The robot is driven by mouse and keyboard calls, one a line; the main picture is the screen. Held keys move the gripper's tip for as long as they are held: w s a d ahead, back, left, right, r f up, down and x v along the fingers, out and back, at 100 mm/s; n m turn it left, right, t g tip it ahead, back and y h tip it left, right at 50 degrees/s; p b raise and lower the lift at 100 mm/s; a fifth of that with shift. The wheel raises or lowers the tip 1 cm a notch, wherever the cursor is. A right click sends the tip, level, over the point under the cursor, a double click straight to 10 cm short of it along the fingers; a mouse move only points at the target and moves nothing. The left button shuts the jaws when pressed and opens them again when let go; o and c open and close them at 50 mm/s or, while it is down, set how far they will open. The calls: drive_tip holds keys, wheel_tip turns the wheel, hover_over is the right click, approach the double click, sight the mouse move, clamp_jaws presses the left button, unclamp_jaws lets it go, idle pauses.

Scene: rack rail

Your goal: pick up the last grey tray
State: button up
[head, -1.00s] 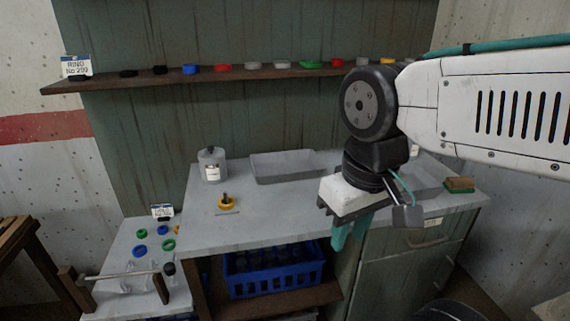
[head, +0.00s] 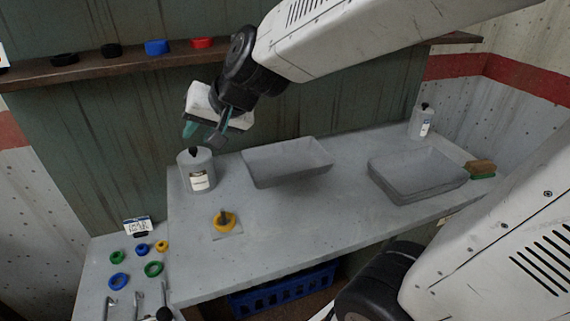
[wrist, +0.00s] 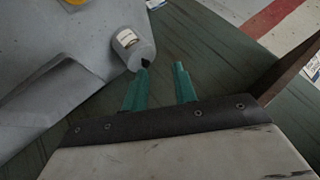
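Two shallow grey trays stand on the grey worktop. The left tray (head: 290,178) is near the back middle, and the right tray (head: 420,190) is nearer the right end. Both look empty in the head view. My gripper (head: 200,138) is up above the back left of the worktop, near the grey canister and left of both trays. Its teal fingers are apart with nothing between them in the wrist view (wrist: 162,68). A grey tray-like edge (wrist: 35,88) shows at the left of the wrist view, cut off by the frame.
A grey canister (head: 197,172) stands just below my gripper. A bottle (head: 421,122) and a green-brown brush-like block (head: 481,169) are at the right end. A shelf (head: 80,71) with rings runs along the wall.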

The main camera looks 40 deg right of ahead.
drive_tip(key=w+d+f+m+t+h, duration=0.25)
drive_tip(key=w+m, duration=0.25)
drive_tip(key=w, duration=0.5)
drive_tip(key=d+f+m+g+h, duration=0.2)
drive_tip(key=d+f+m+h, duration=0.1)
drive_tip(key=f+h, duration=0.1)
drive_tip(key=d+f+m+g+h, duration=0.1)
drive_tip(key=d+f+m+h, duration=0.2)
drive_tip(key=d+h, duration=0.1)
drive_tip(key=d+f+m+g+h, duration=0.2)
drive_tip(key=d+f+m+h, duration=0.2)
drive_tip(key=shift+d+f+g, duration=0.15)
drive_tip(key=shift+f+g, duration=0.2)
drive_tip(key=s+f+m+g+h, duration=0.1)
drive_tip(key=s+g, duration=0.1)
drive_tip(key=s+f+m+g, duration=0.1)
drive_tip(key=s+g, duration=0.1)
drive_tip(key=s, duration=0.1)
drive_tip(key=s+f+m+g+h, duration=0.1)
drive_tip(key=s+f+g, duration=0.1)
drive_tip(key=shift+s+d+f+m+g+h, duration=0.1)
drive_tip(key=shift+s+d+m+g+h, duration=0.2)
drive_tip(key=shift+d+h, duration=0.05)
drive_tip(key=shift+s+d+f+g, duration=0.1)
drive_tip(key=shift+s+g, duration=0.15)
drive_tip(key=shift+g, duration=0.05)
drive_tip(key=x, duration=0.7)
drive_tip(key=shift+w+d, duration=0.1)
drive_tip(key=shift+d, duration=0.15)
clamp_jaws()
